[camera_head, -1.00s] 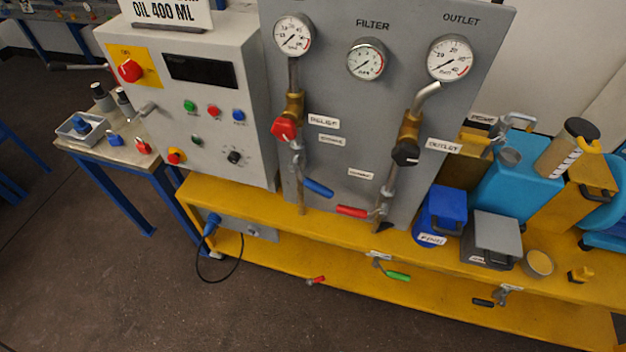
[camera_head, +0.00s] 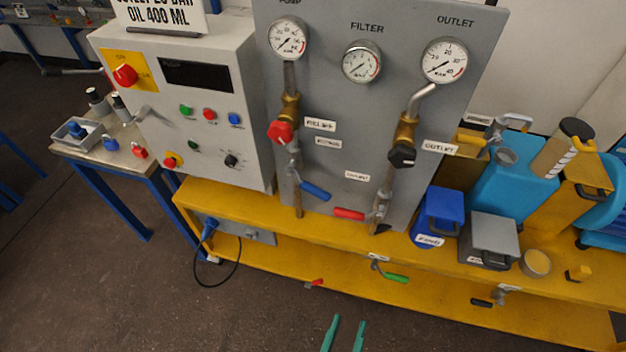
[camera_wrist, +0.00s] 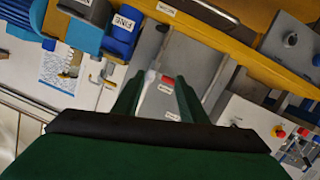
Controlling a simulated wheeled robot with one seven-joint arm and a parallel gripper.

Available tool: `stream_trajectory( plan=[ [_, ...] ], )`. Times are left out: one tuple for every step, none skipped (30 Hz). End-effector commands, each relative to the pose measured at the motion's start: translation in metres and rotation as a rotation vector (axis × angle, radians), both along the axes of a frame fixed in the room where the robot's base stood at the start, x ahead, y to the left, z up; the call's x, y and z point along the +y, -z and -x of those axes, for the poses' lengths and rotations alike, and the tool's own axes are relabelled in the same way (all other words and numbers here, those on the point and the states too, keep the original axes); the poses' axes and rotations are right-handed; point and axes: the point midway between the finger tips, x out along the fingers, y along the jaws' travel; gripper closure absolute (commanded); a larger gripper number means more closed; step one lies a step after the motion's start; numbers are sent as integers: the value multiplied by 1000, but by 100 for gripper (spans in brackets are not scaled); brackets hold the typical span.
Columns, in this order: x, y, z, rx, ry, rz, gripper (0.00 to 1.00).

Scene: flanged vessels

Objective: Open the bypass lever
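My gripper (camera_head: 345,334) shows at the bottom edge of the head view as two green fingers, apart and empty, below the yellow bench and away from every lever. In the wrist view my gripper (camera_wrist: 158,92) is open, its fingers pointing towards the grey panel (camera_wrist: 180,55). A blue lever (camera_head: 315,191) and a red lever (camera_head: 349,214) sit on the panel's lower pipes, both slanting. Small labels beside them are too blurred to tell which says bypass. Lower on the bench are a green lever (camera_head: 396,278), a small red lever (camera_head: 315,283) and a black lever (camera_head: 482,303).
A control box (camera_head: 190,100) stands left of the panel. Blue and grey containers, a blue bucket (camera_head: 437,222) and a grey bin (camera_head: 490,243), stand at the right. The yellow bench (camera_head: 230,205) runs along the front. Floor in front is clear, except a black cable (camera_head: 238,268).

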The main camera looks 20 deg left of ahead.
Motion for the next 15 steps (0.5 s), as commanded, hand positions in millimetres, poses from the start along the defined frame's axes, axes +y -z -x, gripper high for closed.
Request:
stream_trajectory(
  plan=[
    [5,0,-17,-16,-26,35,61],
    [8,0,-26,-20,-44,59,61],
    [13,1,-38,-26,-69,92,61],
    [17,1,-47,-33,-88,116,61],
    [22,1,-56,-40,-108,142,61],
    [28,-1,-68,-51,-136,175,61],
    [33,-2,-76,-61,-158,199,61],
    [39,-3,-85,-71,-180,223,61],
    [47,-6,-97,-86,-211,257,61],
    [52,-9,-105,-99,-234,283,61],
    [59,-12,-114,-114,-257,308,61],
    [67,-16,-125,-134,-290,343,61],
    [74,-20,-133,-151,-314,369,61],
    [80,-24,-141,-170,-338,395,61],
    [89,-30,-151,-196,-370,430,61]
  ],
)
